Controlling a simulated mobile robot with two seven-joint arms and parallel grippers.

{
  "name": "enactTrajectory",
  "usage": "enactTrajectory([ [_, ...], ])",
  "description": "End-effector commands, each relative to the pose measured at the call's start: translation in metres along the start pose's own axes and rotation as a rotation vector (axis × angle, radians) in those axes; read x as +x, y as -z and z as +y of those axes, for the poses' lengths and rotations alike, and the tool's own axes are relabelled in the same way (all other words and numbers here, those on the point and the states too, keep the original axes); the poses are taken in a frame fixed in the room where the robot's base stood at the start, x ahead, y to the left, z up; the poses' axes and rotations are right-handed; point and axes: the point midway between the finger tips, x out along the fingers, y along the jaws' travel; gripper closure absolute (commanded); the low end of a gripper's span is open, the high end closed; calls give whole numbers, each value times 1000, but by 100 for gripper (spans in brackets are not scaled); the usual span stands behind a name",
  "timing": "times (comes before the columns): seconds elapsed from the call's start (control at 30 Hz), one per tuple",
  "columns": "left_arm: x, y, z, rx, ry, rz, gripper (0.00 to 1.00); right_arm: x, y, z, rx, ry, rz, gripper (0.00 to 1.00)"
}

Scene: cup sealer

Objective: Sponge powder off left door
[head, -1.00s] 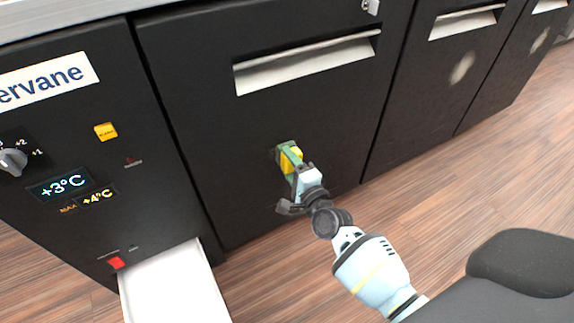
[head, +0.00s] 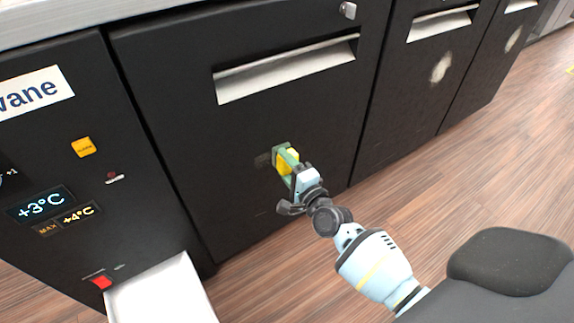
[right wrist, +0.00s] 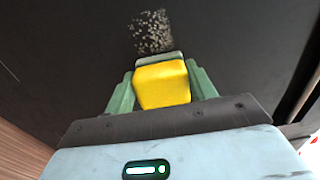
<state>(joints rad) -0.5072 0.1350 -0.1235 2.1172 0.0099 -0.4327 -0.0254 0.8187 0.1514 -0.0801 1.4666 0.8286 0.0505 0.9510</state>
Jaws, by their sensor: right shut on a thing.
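The left door (head: 190,130) is a black cabinet door with a steel handle slot. A faint grey powder patch (head: 263,160) shows on it just left of the sponge. In the right wrist view the speckled powder patch (right wrist: 152,32) lies just beyond the sponge's far edge. The yellow sponge (right wrist: 162,84) has a grey-green face turned to the door; it also shows in the head view (head: 284,161). My right gripper (head: 291,172) is shut on the sponge, with green fingers on both sides. The sponge is at or very near the door; contact is not clear. My left gripper is out of view.
More black doors stand to the right, with pale powder spots (head: 441,68) on them. A control panel (head: 75,200) is at the left, above a white tray-like part (head: 160,295) sticking out low. Wooden floor (head: 470,180) is open at the right.

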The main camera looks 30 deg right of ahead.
Motion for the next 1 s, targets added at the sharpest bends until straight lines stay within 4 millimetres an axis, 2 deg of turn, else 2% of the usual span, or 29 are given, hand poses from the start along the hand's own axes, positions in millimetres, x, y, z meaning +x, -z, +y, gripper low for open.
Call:
enactTrajectory([
  [0.4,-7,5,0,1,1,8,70,1,-32,1,2,0,-2,63],
  [0.77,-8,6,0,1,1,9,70,1,-40,2,1,-1,-4,63],
  [1.0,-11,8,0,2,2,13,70,0,-57,2,2,-1,-4,63],
])
